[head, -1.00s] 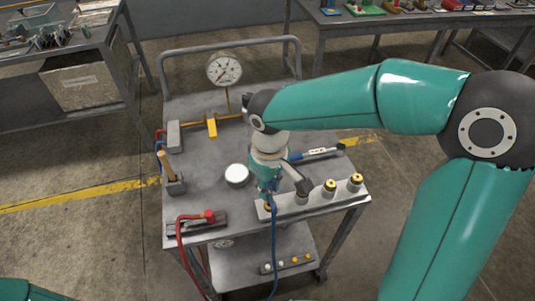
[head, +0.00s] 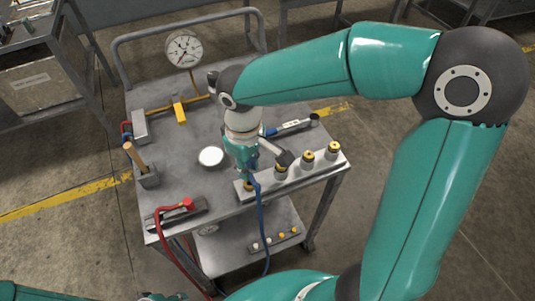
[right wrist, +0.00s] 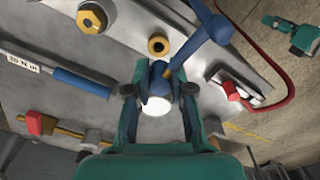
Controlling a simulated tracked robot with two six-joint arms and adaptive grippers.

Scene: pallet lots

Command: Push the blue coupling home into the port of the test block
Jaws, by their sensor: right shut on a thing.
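The blue coupling (right wrist: 160,72), with its blue hose, is between the fingertips of my right gripper (right wrist: 159,90), which is shut on it. In the head view my right gripper (head: 248,172) points down over the left end of the grey test block (head: 268,186), and its fingers hide most of the coupling. In the right wrist view an open brass port (right wrist: 158,45) shows just beyond the coupling; the coupling looks apart from it. My left gripper (right wrist: 291,36) shows small at the right wrist view's top right; its jaw state is unclear.
Other brass-topped fittings (head: 307,157) stand along the block. A white round lid (head: 211,157), a torque wrench (head: 290,127), a red coupling (head: 187,204) with its hose, a wooden-handled tool (head: 133,156) and a pressure gauge (head: 184,49) are on the cart (head: 195,130).

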